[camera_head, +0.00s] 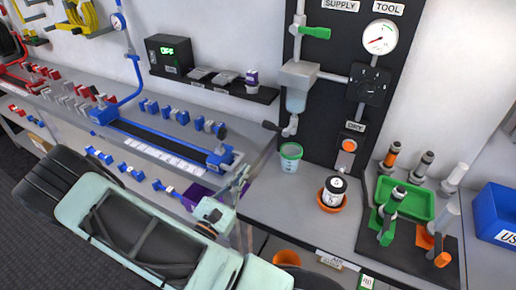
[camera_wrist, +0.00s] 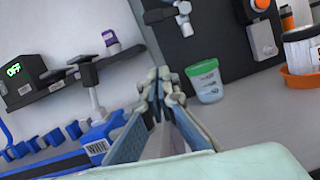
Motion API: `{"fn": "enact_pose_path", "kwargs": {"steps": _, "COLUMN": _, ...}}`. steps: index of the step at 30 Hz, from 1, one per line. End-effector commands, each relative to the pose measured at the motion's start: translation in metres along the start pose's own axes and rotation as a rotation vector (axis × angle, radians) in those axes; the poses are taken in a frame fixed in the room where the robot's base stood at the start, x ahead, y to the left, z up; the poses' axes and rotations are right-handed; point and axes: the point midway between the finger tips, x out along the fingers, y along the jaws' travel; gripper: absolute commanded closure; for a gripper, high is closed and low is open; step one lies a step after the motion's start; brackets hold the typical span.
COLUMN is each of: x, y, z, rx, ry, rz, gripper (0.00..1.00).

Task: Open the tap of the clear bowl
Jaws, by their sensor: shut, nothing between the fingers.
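The clear bowl (camera_head: 296,101) hangs under a grey filter body (camera_head: 299,75) on the dark wall panel. Its tap (camera_head: 291,125) is a small pale outlet below the bowl, with a black lever (camera_head: 270,126) pointing left. In the wrist view the tap (camera_wrist: 184,22) and its black lever (camera_wrist: 158,14) are at the top, and the bowl is out of view. My gripper (camera_head: 241,180) is shut and empty, below and left of the tap. In the wrist view my gripper (camera_wrist: 160,78) shows fingertips together below the lever, apart from it in the picture.
A green and white cup (camera_head: 290,156) stands on the bench below the tap. A labelled jar (camera_head: 334,187) sits in an orange dish to the right. A black shelf (camera_head: 215,82) and a blue rail fixture (camera_head: 160,138) lie left. A green-handled valve (camera_head: 314,32) is above.

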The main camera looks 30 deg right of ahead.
Motion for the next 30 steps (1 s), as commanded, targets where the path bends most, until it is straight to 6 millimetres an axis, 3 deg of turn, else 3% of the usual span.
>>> {"fn": "enact_pose_path", "kwargs": {"steps": 15, "x": 0.100, "y": -0.002, "z": 0.003, "rx": 0.002, "ry": -0.002, "rz": -0.006, "gripper": 1.00}}
{"fn": "enact_pose_path", "kwargs": {"steps": 21, "x": 0.104, "y": 0.000, "z": 0.033, "rx": 0.003, "ry": -0.001, "rz": -0.003, "gripper": 1.00}}
{"fn": "enact_pose_path", "kwargs": {"steps": 30, "x": 0.105, "y": -0.001, "z": 0.040, "rx": 0.003, "ry": -0.002, "rz": -0.003, "gripper": 1.00}}
